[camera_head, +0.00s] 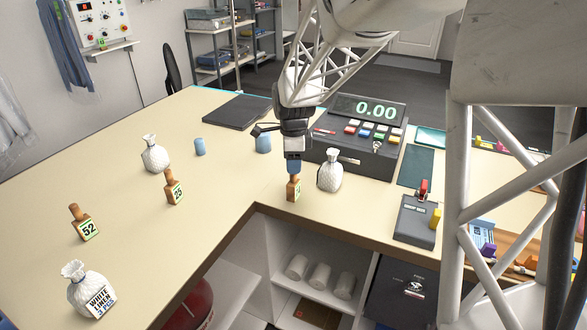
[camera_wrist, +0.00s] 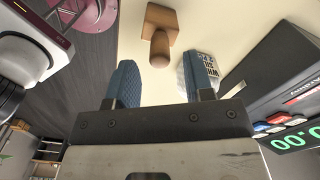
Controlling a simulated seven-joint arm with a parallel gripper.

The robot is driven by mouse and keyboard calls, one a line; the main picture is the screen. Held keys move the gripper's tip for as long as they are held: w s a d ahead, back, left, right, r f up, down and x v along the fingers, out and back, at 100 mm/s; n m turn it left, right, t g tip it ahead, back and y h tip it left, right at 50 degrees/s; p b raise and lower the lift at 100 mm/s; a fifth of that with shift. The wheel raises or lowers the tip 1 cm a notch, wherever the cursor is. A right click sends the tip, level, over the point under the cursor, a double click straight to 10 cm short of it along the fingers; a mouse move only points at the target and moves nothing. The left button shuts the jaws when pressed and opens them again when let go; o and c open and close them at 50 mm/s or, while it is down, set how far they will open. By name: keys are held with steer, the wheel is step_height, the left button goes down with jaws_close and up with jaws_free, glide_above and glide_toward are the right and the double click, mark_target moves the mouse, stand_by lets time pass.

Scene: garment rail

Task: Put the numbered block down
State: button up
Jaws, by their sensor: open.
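A wooden numbered block (camera_head: 293,190) with a knob on top stands upright on the counter (camera_head: 235,185) near its inner corner; its number is too small to read. My gripper (camera_head: 293,170) is directly above it, pointing down. In the wrist view the block (camera_wrist: 163,22) shows its knob between and slightly beyond the open blue fingertips (camera_wrist: 161,68), with a gap on each side. Two other numbered blocks stand to the left: one marked 25 (camera_head: 174,188) and one marked 52 (camera_head: 84,225).
A white sack (camera_head: 330,171) stands close right of the block, before the cash register (camera_head: 365,140). The left counter has free room.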

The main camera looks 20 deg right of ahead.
step_height(320, 180, up, 9)
stand_by(0.4)
steer(key=shift+s, duration=0.1)
stand_by(0.5)
steer(key=s+a+n+t, duration=0.1)
steer(key=s+a+n, duration=0.2)
steer(key=s+n, duration=0.7)
steer(key=s+a+n+t, duration=0.1)
steer(key=s+a+n, duration=0.3)
steer(key=s+n, duration=0.7)
steer(key=s, duration=1.1)
steer(key=shift+s+f+t, duration=0.15)
steer(key=shift+f+t, duration=0.15)
steer(key=shift+f, duration=0.1)
steer(key=shift+o, duration=0.5)
